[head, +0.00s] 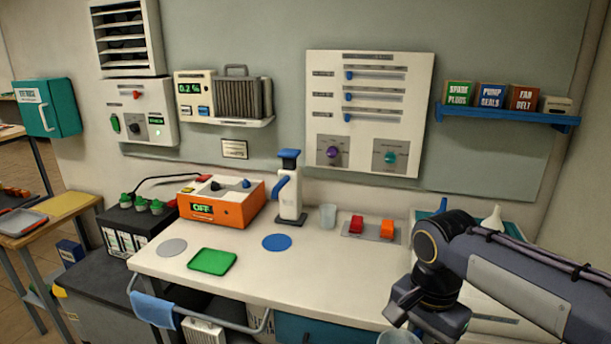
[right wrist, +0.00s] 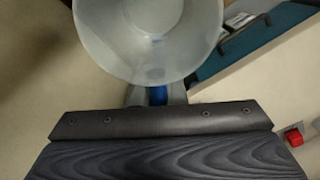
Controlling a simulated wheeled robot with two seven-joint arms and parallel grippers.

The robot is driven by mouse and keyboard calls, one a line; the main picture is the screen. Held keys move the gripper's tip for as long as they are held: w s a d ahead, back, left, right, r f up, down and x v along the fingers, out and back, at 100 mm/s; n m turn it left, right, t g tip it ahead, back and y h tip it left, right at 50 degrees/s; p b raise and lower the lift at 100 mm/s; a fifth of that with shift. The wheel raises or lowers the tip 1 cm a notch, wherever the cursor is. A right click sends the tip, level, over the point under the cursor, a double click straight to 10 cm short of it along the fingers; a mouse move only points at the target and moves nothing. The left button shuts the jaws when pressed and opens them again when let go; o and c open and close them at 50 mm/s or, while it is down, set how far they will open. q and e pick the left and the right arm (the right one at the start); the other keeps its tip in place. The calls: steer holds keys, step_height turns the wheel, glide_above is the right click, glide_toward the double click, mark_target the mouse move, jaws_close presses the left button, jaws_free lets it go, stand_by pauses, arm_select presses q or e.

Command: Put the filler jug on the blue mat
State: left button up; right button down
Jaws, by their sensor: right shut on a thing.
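The filler jug, a pale translucent open-topped vessel (right wrist: 145,45), is in my right gripper (right wrist: 157,97) in the right wrist view. In the head view its pale rim (head: 399,338) shows at the bottom edge, beside the dark end of my right arm, in front of the bench. The gripper is shut on it; the fingertips are mostly hidden. The blue mat (head: 277,242) is a flat round disc lying bare on the bench, to the left of and beyond the jug. My left gripper is not in view.
The white bench (head: 330,265) is clear around the mat. A green pad (head: 212,261) and grey disc (head: 172,247) lie to its left. Behind stand an orange device (head: 222,202), a white blue-topped dispenser (head: 290,193), a translucent cup (head: 328,216) and a switch plate (head: 372,229). A rail runs along the front.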

steer(key=shift+s+f, duration=0.1)
steer(key=shift+s, duration=0.15)
steer(key=shift+f, duration=0.2)
steer(key=w+d+f+n, duration=0.1)
steer(key=w+f+n, duration=0.2)
steer(key=f, duration=0.8)
steer(key=w+f+n, duration=0.4)
steer(key=f+n, duration=0.3)
steer(key=f, duration=0.5)
steer(key=shift+d, duration=0.35)
